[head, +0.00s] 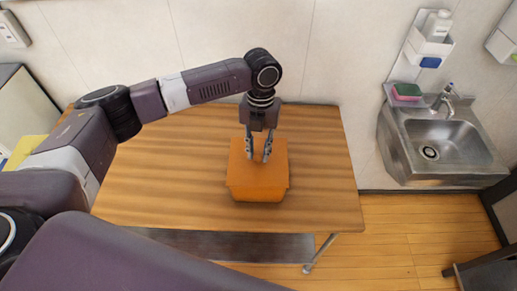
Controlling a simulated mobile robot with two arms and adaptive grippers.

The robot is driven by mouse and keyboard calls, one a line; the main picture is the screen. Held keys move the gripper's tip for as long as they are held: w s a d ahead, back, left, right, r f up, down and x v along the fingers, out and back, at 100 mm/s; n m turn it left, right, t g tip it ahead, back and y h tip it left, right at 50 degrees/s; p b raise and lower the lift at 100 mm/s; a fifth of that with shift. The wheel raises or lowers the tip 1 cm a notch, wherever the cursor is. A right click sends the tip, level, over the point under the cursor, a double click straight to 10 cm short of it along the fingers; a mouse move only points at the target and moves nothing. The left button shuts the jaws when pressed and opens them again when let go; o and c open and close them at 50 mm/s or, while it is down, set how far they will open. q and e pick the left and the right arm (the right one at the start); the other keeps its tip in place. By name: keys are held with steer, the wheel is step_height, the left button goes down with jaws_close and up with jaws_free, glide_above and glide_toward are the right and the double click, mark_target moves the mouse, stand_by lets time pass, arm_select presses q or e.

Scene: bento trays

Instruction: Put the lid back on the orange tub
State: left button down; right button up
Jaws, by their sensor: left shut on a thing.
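An orange tub (259,196) stands on the wooden table, right of its middle. A flat orange lid (277,170) of the same colour lies over its top, lined up with it. I cannot tell whether the lid is fully seated or slightly above the rim. My right gripper is not in view.
The wooden table (160,180) is otherwise clear, with free room left and right of the tub. A wall stands behind it. A steel sink (440,145) is on the wall at the right, with a sponge (407,91) beside the tap.

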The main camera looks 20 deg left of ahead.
arm_select(q)
steer(key=c, duration=1.1)
jaws_free()
step_height(320, 180, up, 5)
steer(key=p, duration=0.5)
steer(key=shift+r, duration=1)
steer(key=shift+c, duration=0.6)
jaws_close()
